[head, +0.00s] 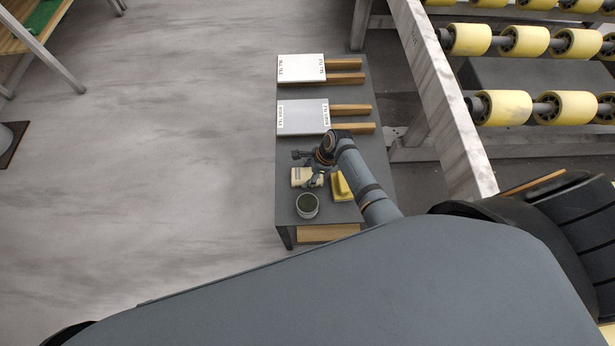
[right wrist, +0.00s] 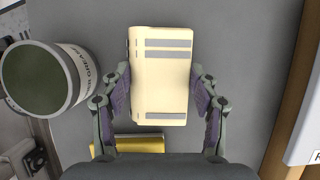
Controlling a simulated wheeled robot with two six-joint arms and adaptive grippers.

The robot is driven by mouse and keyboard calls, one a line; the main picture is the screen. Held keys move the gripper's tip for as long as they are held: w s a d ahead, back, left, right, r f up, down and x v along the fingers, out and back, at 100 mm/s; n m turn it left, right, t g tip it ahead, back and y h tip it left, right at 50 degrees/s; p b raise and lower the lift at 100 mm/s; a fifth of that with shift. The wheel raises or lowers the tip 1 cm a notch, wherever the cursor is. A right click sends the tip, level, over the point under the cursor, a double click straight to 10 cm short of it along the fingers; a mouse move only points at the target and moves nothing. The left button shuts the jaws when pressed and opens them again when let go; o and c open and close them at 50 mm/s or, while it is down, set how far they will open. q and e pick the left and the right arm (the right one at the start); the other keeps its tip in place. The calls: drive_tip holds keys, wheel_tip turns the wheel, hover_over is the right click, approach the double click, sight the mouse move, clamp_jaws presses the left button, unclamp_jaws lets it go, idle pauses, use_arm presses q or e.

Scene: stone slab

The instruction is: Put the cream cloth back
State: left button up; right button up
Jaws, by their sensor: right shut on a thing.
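The cream cloth (head: 302,176) is a folded pale block with grey bands, at the near end of the dark bench. In the right wrist view the cream cloth (right wrist: 160,85) lies between the two fingers. My right gripper (right wrist: 160,78) is shut on its sides, and the grey bench surface shows behind it. In the head view my right gripper (head: 315,179) is partly hidden by its own wrist. I cannot tell whether the cloth touches the bench. My left gripper is not in view.
A round can (head: 307,206) stands on the bench (head: 285,222) close to the cloth. A yellow object (head: 341,186) lies right of the gripper. Two labelled slabs (head: 301,68) (head: 303,117) rest on wooden bars farther along. A roller conveyor (head: 500,107) is at right; open floor is at left.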

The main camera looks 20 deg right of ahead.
drive_tip(key=o, duration=1)
drive_tip(key=p+v, duration=0.2)
drive_tip(key=v, duration=1)
drive_tip(key=shift+s+r+p, duration=0.1)
drive_tip(key=shift+p, duration=0.25)
